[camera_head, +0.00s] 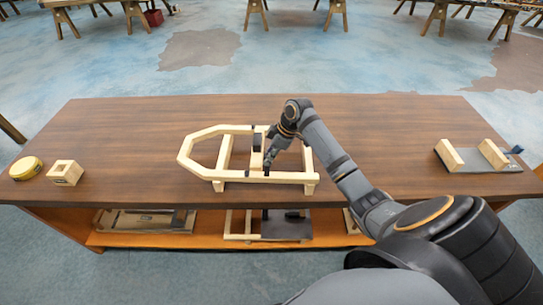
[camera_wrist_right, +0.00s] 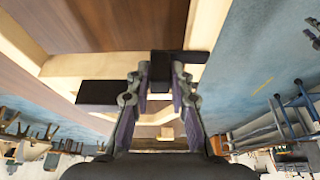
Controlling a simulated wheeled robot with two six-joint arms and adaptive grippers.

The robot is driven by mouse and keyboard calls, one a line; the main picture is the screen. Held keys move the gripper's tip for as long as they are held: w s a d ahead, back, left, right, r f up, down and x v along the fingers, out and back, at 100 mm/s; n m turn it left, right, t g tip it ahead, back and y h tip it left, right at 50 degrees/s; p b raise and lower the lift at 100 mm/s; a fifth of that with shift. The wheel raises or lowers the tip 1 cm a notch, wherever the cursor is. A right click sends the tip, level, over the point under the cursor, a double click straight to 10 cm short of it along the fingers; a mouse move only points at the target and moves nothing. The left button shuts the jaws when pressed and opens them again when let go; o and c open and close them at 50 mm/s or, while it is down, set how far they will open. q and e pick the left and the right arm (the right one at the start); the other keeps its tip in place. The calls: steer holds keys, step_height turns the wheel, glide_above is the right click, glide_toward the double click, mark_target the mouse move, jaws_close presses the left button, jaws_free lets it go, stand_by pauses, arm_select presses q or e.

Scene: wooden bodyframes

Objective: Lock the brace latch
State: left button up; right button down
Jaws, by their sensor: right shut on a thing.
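A pale wooden bodyframe (camera_head: 201,138) with a pointed left end lies on the brown workbench. A crosspiece runs across its middle, with a dark fitting (camera_head: 256,139) at its far end. My right gripper (camera_head: 268,166) reaches down at the near part of this crosspiece. In the wrist view the right gripper (camera_wrist_right: 161,72) is shut on a small black piece, the brace latch (camera_wrist_right: 160,60), between its fingertips. A black block (camera_wrist_right: 97,93) sits left of the fingers. The fingers partly hide the latch, so I cannot tell whether it is locked. My left gripper is out of view.
A dark board with two wooden blocks (camera_head: 492,154) lies at the right. The bench (camera_head: 130,135) is clear between them and the frame.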

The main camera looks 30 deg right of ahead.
steer(key=shift+w+a+n, duration=0.1)
steer(key=shift+n, duration=0.3)
steer(key=c, duration=1.2)
jaws_free()
steer(key=v, duration=1.2)
steer(key=shift+w, duration=0.1)
